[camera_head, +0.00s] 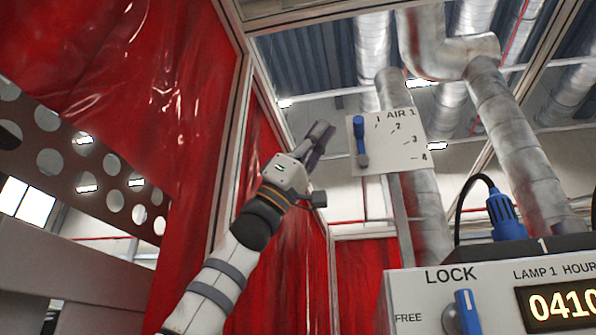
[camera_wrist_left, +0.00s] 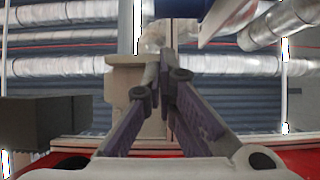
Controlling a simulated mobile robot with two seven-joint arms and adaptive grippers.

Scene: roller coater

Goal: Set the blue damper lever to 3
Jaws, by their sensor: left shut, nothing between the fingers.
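The blue damper lever (camera_head: 361,140) is on a white plate (camera_head: 390,158) marked AIR 1, with a scale from 1 to 4. The lever stands nearly upright, at the 1 end of the scale and away from the 3. My left gripper (camera_head: 322,137) is just left of the plate, apart from the lever in the picture. Its fingers are closed together and empty; they also show in the left wrist view (camera_wrist_left: 166,82). A dark blue shape is cut off at the top of that view; I cannot tell whether it is the lever. My right gripper is out of view.
A console (camera_head: 430,285) at the lower right has a blue LOCK knob (camera_head: 467,312) and a lit counter (camera_head: 562,303). A blue plug (camera_head: 507,215) with a black cable stands above it. Silver ducts (camera_head: 515,140) run behind the plate. Red curtains (camera_head: 190,120) and a perforated panel (camera_head: 75,160) are at left.

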